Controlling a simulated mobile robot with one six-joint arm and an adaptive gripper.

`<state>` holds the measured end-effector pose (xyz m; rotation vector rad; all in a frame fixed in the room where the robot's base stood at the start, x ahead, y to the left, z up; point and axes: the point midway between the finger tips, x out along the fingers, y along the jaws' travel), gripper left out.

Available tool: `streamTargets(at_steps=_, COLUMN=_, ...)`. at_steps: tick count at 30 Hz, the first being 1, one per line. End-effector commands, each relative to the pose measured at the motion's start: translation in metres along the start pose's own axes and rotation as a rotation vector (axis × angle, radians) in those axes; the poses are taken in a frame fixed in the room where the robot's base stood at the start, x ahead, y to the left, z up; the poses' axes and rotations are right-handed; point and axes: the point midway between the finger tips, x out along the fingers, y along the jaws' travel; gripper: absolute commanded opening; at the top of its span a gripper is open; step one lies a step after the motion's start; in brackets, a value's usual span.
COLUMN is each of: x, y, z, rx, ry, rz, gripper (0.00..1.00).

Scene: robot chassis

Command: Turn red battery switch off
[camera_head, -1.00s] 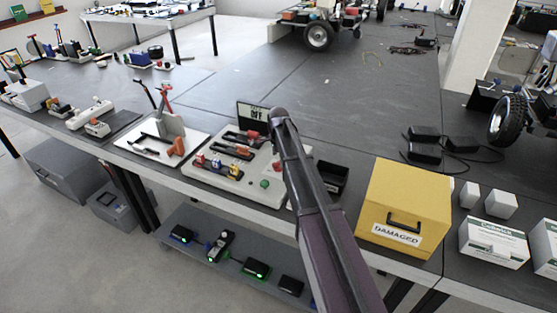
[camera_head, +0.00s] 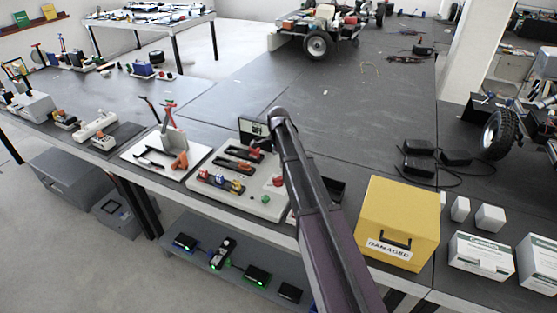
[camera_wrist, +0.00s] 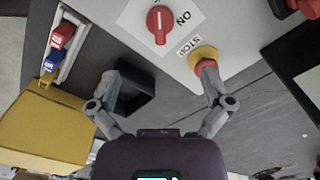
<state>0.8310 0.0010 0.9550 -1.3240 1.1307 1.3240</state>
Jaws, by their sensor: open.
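A red rotary switch (camera_wrist: 159,24) sits on a white plate marked ON in the wrist view, its handle roughly upright in the picture. A red stop button on a yellow base (camera_wrist: 203,58) is below and right of it, beside a STOP label. My gripper (camera_wrist: 158,76) is open and empty. Its fingers are spread below the switch in the picture, and the right fingertip overlaps the stop button. I cannot tell whether it touches. In the head view the light switch panel (camera_head: 210,191) is partly hidden by my arm, and my gripper is not visible.
A yellow DAMAGED box (camera_head: 398,222) stands right of the panel; it also shows in the wrist view (camera_wrist: 40,135). A black open bin (camera_wrist: 132,92) is between my fingers' left side and the panel. Black adapters with cables (camera_head: 420,166) lie behind the box. The table behind is mostly clear.

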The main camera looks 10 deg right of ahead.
Motion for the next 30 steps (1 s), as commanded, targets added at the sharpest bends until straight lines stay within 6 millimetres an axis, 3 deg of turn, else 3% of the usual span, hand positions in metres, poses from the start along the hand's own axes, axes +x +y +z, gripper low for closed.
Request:
streamTargets(at_steps=17, x=-0.048, y=0.0, z=0.0, rx=0.0, ry=0.0, rz=0.0, gripper=1.0)
streamTargets(at_steps=30, x=-0.029, y=0.061, z=0.01, rx=-0.277, ry=0.0, rz=0.0, gripper=1.0)
